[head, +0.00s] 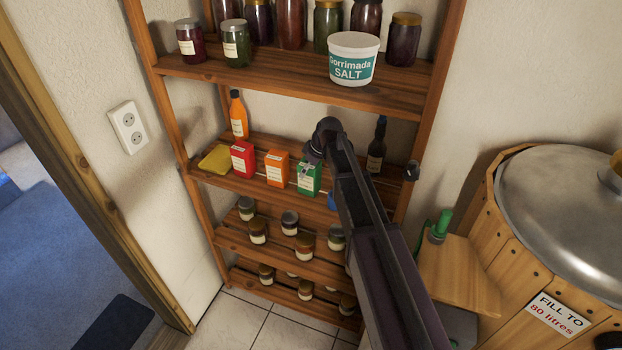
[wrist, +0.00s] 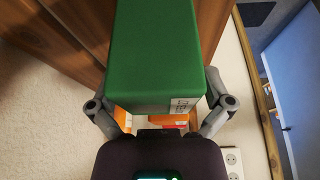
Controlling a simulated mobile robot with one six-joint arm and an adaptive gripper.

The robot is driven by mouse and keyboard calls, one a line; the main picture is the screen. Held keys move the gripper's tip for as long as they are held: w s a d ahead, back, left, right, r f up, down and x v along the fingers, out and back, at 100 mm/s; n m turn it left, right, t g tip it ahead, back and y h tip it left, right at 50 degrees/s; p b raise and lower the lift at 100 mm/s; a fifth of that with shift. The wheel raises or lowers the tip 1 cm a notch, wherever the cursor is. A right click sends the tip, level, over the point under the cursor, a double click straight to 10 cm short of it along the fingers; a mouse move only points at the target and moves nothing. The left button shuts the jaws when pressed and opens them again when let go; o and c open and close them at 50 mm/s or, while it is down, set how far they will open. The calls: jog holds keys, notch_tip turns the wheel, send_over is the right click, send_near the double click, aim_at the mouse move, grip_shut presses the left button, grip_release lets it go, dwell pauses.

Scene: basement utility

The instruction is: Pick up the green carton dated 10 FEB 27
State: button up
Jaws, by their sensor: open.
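The green carton (head: 309,182) stands on the middle shelf of the wooden rack in the head view, with a white label on its front. It fills the upper middle of the wrist view (wrist: 155,60), where its label is at the edge and too small to read; I cannot read a date in either view. My gripper (head: 311,160) is at the carton, and my arm hides part of the shelf to its right. In the wrist view my gripper (wrist: 160,106) is open, with one finger on each side of the carton. I cannot tell whether the fingers touch it.
An orange carton (head: 277,168) and a red carton (head: 243,158) stand to the left on the same shelf (head: 222,185). An orange bottle (head: 238,116) and a dark bottle (head: 377,147) stand further back. A salt tub (head: 354,60) sits on the shelf above.

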jog(key=c, duration=1.1)
jog(key=shift+r, duration=0.15)
jog(key=shift+c, duration=0.2)
notch_tip(320, 180, up, 2)
jog(key=p, duration=0.3)
jog(key=shift+r, duration=0.25)
jog(key=s+a, duration=0.3)
jog(key=s, duration=0.5)
jog(key=s+a, duration=0.4)
jog(key=s, duration=0.4)
jog(key=shift+s+r, duration=0.3)
jog(key=shift+r, duration=0.05)
